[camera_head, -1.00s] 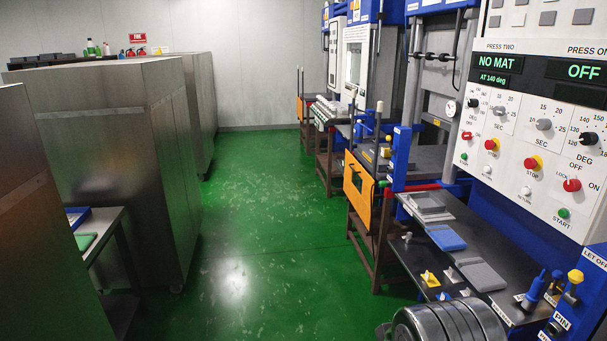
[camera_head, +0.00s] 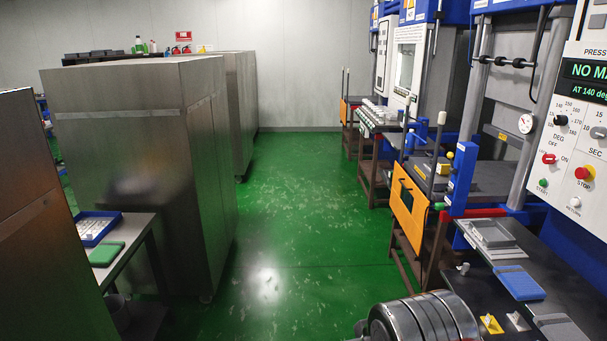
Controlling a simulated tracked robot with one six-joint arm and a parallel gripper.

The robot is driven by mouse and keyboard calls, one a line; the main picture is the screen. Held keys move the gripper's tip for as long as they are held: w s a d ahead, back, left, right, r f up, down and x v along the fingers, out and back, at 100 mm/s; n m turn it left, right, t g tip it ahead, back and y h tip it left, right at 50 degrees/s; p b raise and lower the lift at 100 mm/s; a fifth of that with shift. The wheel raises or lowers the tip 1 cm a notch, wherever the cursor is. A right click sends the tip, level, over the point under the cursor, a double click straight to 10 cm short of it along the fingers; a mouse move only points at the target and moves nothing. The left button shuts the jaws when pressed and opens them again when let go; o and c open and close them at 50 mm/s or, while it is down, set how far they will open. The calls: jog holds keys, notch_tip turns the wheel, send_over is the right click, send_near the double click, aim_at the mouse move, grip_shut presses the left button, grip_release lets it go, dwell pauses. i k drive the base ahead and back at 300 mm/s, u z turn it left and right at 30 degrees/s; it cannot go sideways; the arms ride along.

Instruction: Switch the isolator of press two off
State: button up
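The control panel of press two (camera_head: 592,135) is at the right edge, cut off by the frame. Its display (camera_head: 588,80) shows green text, partly cut, reading "NO MA" and "AT 140 deg". The isolator (camera_head: 549,158) is a red knob on a pale plate, with OFF printed above it and ON to its right. It is too small to tell which way it points. A black dial (camera_head: 560,120) sits above it and a green start button (camera_head: 543,183) below. My gripper is not in view; a ribbed metal part of my arm shows at the bottom.
A dark bench (camera_head: 480,285) with a blue block (camera_head: 520,283) and small fittings stands below the panel. An orange guard (camera_head: 409,205) stands beyond it. Steel cabinets (camera_head: 140,150) and a side table with a blue tray (camera_head: 96,228) line the left. The green floor (camera_head: 285,230) between is clear.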

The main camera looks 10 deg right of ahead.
aim_at(546, 158)
jog(key=i, duration=2.15)
jog(key=z, duration=0.95)
jog(key=i, duration=0.5)
jog(key=z, duration=0.85)
jog(key=i, duration=0.7)
jog(key=z, duration=0.4)
